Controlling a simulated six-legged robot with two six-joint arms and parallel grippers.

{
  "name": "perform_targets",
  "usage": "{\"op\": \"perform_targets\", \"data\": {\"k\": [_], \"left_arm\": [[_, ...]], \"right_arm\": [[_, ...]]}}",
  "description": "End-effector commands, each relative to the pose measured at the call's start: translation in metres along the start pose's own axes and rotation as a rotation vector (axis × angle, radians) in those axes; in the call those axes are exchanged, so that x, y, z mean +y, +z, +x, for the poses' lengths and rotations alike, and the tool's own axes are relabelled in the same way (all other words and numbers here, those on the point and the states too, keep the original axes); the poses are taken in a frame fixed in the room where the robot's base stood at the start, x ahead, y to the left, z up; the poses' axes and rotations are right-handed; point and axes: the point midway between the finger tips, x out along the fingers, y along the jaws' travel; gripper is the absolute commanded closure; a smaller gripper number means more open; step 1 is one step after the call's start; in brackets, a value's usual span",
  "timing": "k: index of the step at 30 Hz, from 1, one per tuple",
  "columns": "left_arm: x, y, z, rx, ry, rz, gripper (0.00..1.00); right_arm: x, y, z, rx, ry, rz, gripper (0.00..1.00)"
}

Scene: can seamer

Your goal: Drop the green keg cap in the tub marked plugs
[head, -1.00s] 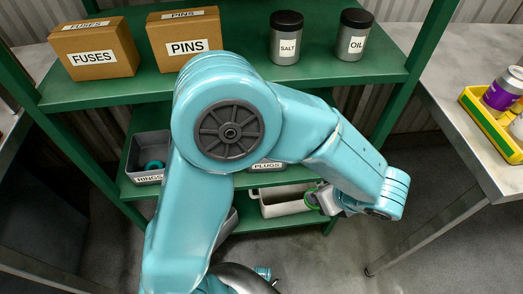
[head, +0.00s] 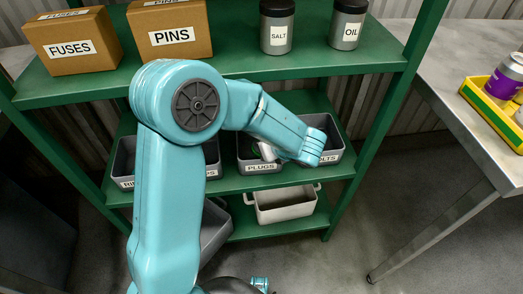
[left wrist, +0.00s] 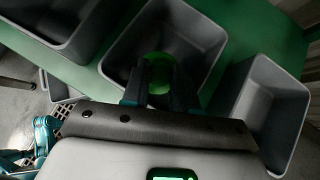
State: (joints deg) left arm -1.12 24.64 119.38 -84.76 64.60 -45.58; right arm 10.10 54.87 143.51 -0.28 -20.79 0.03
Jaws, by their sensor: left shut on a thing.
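The green keg cap (left wrist: 158,70) is gripped between the fingertips of my left gripper (left wrist: 158,88) in the left wrist view. A grey tub (left wrist: 207,36) lies beyond the cap, which appears over its opening. In the head view my left gripper (head: 264,152) is at the tub marked PLUGS (head: 262,168) on the middle shelf, and my wrist hides part of that tub. Only a little of the cap shows there, dark green beside the gripper. My right gripper is in neither view.
Grey tubs flank the plugs tub: one at its right has a label ending LTS (head: 335,153), others stand left, partly behind my arm. The green upper shelf (head: 240,68) holds boxes and cans above. A pale bin (head: 285,208) sits below. A table (head: 450,110) stands at right.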

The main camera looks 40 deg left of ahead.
Motion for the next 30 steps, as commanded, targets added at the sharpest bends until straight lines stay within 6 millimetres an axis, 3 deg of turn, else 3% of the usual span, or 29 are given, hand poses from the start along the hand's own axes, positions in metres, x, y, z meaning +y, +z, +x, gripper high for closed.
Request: {"op": "perform_targets", "data": {"k": [6,8,14,16,30], "left_arm": [[0.001,-0.018,0.028,0.001,0.004,0.0,1.0],[0.001,-0.002,0.022,0.096,0.003,-0.015,1.0],[0.0,0.001,0.029,0.31,0.0,-0.008,1.0],[0.0,-0.013,0.038,0.306,0.0,0.0,1.0],[0.0,-0.018,0.042,0.302,0.0,-0.001,1.0]], "right_arm": [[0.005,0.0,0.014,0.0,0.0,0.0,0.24],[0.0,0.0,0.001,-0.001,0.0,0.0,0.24],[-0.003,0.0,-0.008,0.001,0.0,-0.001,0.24],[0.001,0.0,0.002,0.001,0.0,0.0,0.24],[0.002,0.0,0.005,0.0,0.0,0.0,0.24]]}}
